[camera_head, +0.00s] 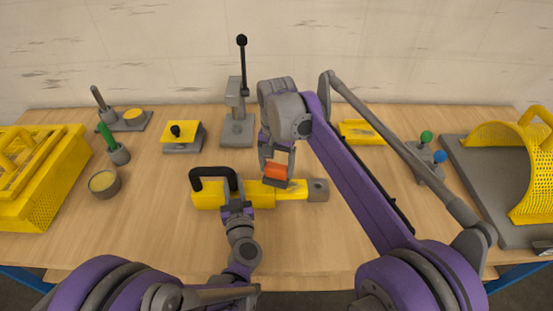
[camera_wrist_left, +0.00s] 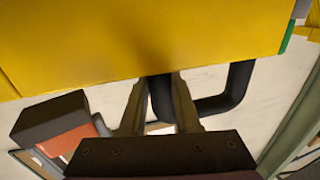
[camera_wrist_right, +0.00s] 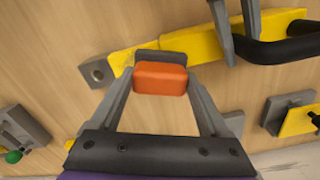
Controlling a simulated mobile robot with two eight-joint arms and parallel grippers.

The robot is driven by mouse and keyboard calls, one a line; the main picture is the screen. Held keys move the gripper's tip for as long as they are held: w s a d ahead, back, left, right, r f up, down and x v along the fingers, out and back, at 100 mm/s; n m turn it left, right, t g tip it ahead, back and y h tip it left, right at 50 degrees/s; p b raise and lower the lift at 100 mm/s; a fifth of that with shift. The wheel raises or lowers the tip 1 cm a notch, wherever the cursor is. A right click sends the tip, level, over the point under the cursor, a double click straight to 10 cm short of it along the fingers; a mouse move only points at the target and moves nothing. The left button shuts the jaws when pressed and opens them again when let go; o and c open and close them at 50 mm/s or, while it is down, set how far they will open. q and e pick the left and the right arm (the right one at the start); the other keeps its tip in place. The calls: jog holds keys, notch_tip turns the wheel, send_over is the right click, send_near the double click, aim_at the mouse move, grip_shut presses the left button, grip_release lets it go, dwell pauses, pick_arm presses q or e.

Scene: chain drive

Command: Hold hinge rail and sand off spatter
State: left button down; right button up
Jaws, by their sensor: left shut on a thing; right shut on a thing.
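The yellow hinge rail (camera_head: 262,197) lies crosswise on the table, with a black looped handle (camera_head: 215,174) at its left and a grey end block with a hole (camera_head: 318,190) at its right. My left gripper (camera_head: 237,207) is shut on the right leg of the handle; in the left wrist view the handle (camera_wrist_left: 228,92) passes between its fingers. My right gripper (camera_head: 276,160) is shut on an orange sanding block (camera_head: 276,171) with a dark grey underside, over the rail's narrower right part. Whether the block touches the rail is unclear. No spatter is distinguishable.
A lever press (camera_head: 238,128) and a knobbed yellow block (camera_head: 182,136) stand behind. A tin (camera_head: 104,184), a green-handled tool (camera_head: 106,136) and a yellow perforated box (camera_head: 45,185) are left. Green and blue knobs (camera_head: 427,137) and a grey tray (camera_head: 475,200) are right.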

jog(key=shift+f, duration=0.85)
jog(key=shift+d+f, duration=0.45)
jog(key=shift+f, duration=0.1)
jog(key=shift+d, duration=3.45)
jog(key=shift+a, duration=3.95)
jog(key=shift+r, duration=4)
jog(key=shift+f, duration=0.1)
